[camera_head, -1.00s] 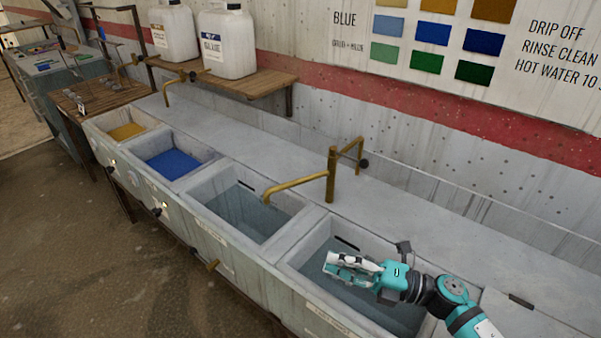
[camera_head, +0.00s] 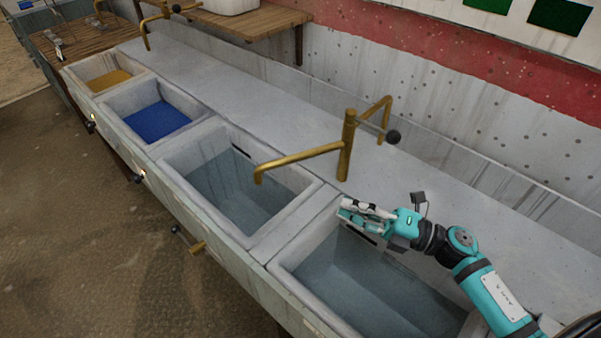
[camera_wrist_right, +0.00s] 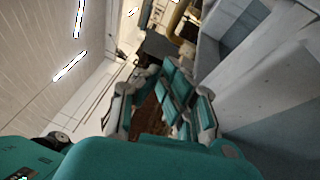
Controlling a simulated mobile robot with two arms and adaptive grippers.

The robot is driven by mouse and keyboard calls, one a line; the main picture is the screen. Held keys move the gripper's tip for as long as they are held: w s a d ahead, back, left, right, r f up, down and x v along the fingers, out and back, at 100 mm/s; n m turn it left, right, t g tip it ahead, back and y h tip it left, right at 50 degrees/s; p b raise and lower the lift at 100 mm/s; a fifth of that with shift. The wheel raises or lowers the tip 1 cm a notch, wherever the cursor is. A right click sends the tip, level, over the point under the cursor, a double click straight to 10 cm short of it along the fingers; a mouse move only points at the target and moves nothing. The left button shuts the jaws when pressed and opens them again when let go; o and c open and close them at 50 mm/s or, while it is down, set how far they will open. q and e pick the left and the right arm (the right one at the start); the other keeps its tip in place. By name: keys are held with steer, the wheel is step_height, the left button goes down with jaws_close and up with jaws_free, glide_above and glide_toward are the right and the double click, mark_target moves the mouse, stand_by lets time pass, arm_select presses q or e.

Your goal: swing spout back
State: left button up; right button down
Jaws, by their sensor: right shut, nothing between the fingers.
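The brass spout (camera_head: 300,158) reaches left from its upright post (camera_head: 347,145) on the ledge behind the basins. Its tip hangs over the water-filled third basin (camera_head: 235,190). My right gripper (camera_head: 345,208) is shut and empty, above the back left corner of the nearest basin (camera_head: 370,290). It is in front of the post and apart from the spout. In the right wrist view the gripper fingers (camera_wrist_right: 165,105) fill the middle. My left gripper is not in view.
A blue-filled basin (camera_head: 157,120) and a yellow-filled basin (camera_head: 108,78) lie farther left. Another brass tap (camera_head: 147,30) stands at the back left. A wooden shelf (camera_head: 255,22) is on the wall. The grey ledge (camera_head: 240,85) behind the basins is largely clear.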

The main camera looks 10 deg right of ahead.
steer(key=f, duration=0.1)
steer(key=p, duration=0.3)
glide_toward(277, 165)
steer(key=w+a, duration=0.2)
steer(key=a, duration=0.2)
steer(key=shift+w+a+r, duration=0.15)
steer(key=shift+w+r, duration=0.15)
steer(key=shift+w, duration=0.1)
